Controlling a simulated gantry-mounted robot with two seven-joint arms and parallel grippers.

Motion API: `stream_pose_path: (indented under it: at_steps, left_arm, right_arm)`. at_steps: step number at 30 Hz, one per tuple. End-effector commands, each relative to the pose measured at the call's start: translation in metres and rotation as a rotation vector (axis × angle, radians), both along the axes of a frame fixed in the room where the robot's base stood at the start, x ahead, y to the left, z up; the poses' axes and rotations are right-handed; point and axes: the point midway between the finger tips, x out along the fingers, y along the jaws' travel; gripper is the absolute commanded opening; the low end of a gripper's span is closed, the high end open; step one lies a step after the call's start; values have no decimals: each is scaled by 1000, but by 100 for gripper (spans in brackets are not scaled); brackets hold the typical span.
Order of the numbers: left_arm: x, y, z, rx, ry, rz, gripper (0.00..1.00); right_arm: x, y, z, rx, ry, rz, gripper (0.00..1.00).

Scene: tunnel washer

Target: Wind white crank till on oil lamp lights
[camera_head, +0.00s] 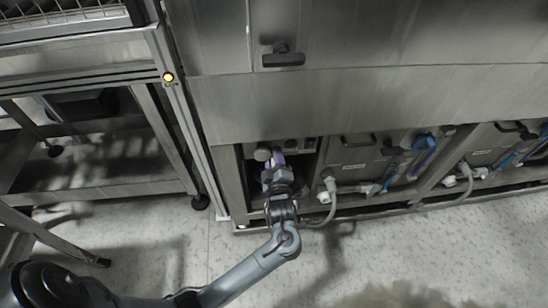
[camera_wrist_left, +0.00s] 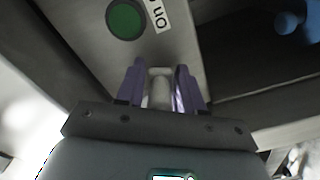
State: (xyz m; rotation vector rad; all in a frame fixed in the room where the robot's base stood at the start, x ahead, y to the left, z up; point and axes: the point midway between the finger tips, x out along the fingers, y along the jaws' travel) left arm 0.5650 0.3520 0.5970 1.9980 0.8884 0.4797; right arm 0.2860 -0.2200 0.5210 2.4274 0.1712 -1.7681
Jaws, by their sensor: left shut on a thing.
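My left gripper (camera_head: 276,162) reaches into the open bay at the lower left of the steel machine. In the left wrist view its purple fingers (camera_wrist_left: 160,88) are shut on the pale handle of the white crank (camera_wrist_left: 160,94). The rest of the crank is mostly hidden by the fingers and the wrist. A round green lamp (camera_wrist_left: 125,19) sits on the panel just beyond the fingertips and looks dark green, not glowing. A white label (camera_wrist_left: 158,14) beside it is partly cut off and reads "On". My right gripper is not in view.
Bay side walls stand close around my left gripper. Hoses and a white pipe fitting (camera_head: 329,185) lie right of the bay. A blue knob (camera_wrist_left: 290,22) shows at the wrist view's upper right. A steel rack (camera_head: 95,187) stands left; the floor in front is clear.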

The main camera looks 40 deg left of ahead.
Motion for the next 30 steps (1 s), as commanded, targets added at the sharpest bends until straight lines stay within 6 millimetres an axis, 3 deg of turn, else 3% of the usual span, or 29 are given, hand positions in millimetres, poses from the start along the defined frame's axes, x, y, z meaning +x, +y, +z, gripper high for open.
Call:
stream_pose_path:
  at_steps: [8, 30]
  left_arm:
    - [0, 0, 2, 49, 52, -1, 6]
    - [-11, 11, -12, 460, 503, 0, 6]
  right_arm:
    - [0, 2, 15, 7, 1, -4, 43]
    - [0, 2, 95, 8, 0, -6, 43]
